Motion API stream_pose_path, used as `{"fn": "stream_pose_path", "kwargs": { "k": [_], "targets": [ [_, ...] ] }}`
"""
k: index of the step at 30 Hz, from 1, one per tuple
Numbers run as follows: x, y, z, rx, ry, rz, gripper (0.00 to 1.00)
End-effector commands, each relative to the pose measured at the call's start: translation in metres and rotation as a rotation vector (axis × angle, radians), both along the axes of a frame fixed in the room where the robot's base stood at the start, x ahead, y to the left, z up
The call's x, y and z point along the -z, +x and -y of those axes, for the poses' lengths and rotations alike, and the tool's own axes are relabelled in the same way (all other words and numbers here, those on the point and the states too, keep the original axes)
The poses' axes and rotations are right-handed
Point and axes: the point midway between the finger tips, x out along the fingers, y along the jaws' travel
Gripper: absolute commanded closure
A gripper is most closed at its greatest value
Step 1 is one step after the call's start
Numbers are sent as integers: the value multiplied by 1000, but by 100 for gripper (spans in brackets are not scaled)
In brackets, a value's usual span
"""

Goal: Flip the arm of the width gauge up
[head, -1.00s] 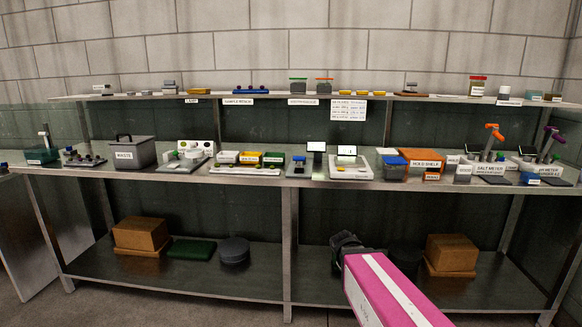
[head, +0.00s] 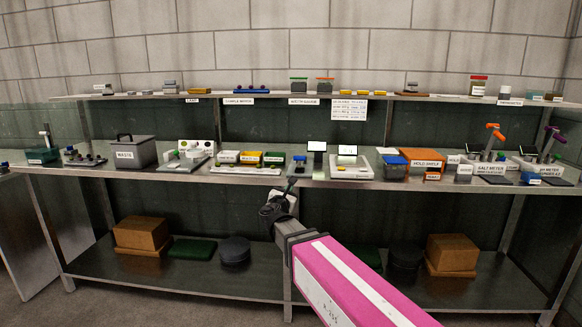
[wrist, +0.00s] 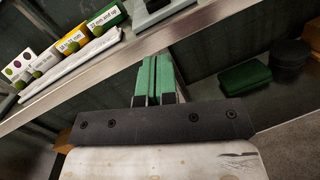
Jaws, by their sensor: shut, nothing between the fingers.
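No label that I can read names the width gauge, and I cannot surely tell which thing it is. A small grey device with a blue top (head: 298,164) stands on the bench right of the sorting boxes. A flat grey device with a white and green part (head: 188,158) stands left of them. I cannot make out the pose of any gauge arm. My gripper (head: 291,184) is at the bench's front edge, below the blue-topped device. In the wrist view its green-padded fingers (wrist: 155,80) are together and empty.
The steel bench (head: 120,171) has a long front edge. A waste bin (head: 133,152), white scale (head: 350,170) and orange hold shelf (head: 422,156) share the bench. A green box (wrist: 245,77) lies on the lower shelf.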

Motion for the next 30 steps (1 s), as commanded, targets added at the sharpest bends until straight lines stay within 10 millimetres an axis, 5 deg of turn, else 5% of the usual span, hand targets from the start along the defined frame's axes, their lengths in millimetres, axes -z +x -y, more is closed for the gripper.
{"fn": "stream_pose_path", "kwargs": {
  "k": [6,18,30],
  "targets": [
    [-15,-2,-24,-43,-112,31,100],
    [-15,1,-24,-44,-114,32,100],
    [-24,63,-14,-41,-112,32,100]
  ]
}}
